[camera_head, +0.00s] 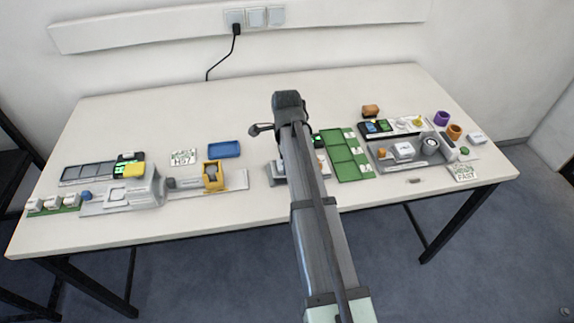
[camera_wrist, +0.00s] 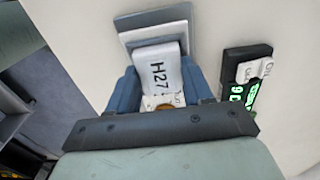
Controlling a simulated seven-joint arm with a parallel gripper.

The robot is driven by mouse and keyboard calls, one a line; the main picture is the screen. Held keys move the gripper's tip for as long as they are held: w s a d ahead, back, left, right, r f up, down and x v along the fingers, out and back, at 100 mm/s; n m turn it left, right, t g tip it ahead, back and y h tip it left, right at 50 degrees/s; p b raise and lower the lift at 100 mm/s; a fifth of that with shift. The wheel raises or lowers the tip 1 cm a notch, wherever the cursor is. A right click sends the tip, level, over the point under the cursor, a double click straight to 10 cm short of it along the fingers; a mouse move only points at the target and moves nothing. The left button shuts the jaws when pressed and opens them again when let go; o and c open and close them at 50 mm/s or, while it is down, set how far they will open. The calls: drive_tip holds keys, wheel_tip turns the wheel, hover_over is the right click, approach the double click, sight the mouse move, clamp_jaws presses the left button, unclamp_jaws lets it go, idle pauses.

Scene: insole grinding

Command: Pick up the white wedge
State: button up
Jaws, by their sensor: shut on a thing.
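The white wedge (camera_wrist: 158,70), marked "H27", shows in the wrist view between the two blue-grey fingers of my gripper (camera_wrist: 161,88). My gripper is shut on it, with one finger against each side. The wedge's far end lies over a grey stepped block (camera_wrist: 152,18); I cannot tell whether it still touches that block. The wedge's lower end is partly hidden by the gripper body. In the head view my arm covers the gripper and the wedge, and only part of the grey block (camera_head: 277,174) shows left of the arm.
A black device with a green display (camera_wrist: 245,80) stands just right of the gripper. In the head view, a green tray (camera_head: 349,166) and a grey tray (camera_head: 380,158) lie right of the arm. A grey machine (camera_head: 135,188) and blue tray (camera_head: 224,149) lie left.

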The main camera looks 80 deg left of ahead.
drive_tip(key=shift+c, duration=1.2)
drive_tip(key=shift+r, duration=0.15)
